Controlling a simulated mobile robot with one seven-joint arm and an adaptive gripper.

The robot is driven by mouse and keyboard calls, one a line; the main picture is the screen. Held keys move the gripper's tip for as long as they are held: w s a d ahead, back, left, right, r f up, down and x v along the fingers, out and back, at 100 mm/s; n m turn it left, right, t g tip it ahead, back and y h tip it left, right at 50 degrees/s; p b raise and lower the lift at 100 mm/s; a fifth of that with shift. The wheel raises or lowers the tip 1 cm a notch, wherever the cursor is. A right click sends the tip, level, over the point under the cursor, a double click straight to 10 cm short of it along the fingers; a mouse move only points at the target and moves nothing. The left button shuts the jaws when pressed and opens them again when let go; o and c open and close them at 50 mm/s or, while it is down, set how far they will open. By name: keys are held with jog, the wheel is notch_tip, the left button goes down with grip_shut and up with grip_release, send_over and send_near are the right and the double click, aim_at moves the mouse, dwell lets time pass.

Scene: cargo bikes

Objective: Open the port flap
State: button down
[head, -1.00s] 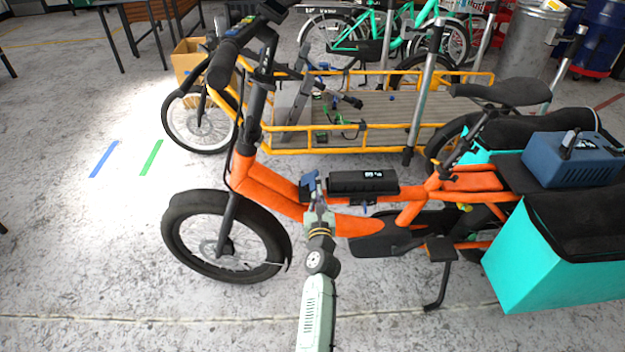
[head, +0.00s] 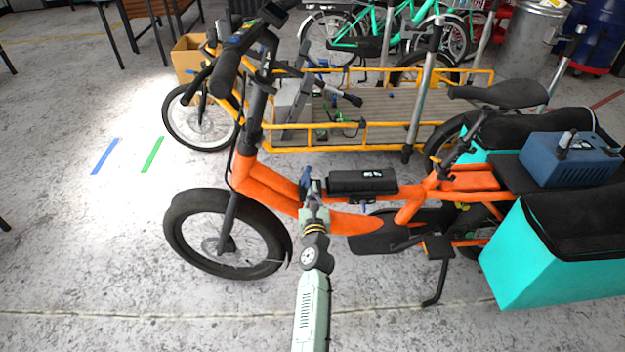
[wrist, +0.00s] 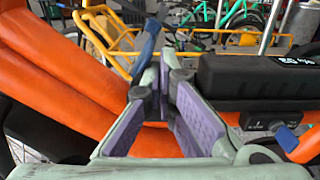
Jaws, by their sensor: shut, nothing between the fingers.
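The orange cargo bike (head: 270,182) stands side-on in the head view, with a black battery (head: 362,182) on its frame. My gripper (head: 313,186) is at the frame just left of the battery. In the wrist view my gripper (wrist: 168,72) has its purple-padded fingers closed together at the tips with nothing between them. A blue piece (wrist: 148,45), perhaps the port flap, stands tilted just beyond the fingertips; it also shows in the head view (head: 305,176). I cannot tell whether the fingers touch it. Its hinge and the port are hidden.
A blue-headed key or tab (wrist: 284,138) sits below the battery (wrist: 255,85), right of the fingers. A yellow cargo bike (head: 360,135) stands close behind. A turquoise pannier (head: 520,255) is at the right. The floor in front is clear.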

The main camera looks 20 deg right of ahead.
jog(key=shift+s+a+r+p, duration=0.1)
jog(key=shift+a+p, duration=0.35)
jog(key=shift+a, duration=0.15)
jog(key=shift+s+a+r+p, duration=0.1)
jog(key=shift+a+p, duration=0.35)
jog(key=shift+a, duration=0.1)
jog(key=s, duration=0.7)
jog(key=shift+b, duration=0.45)
jog(key=shift+s+a, duration=0.1)
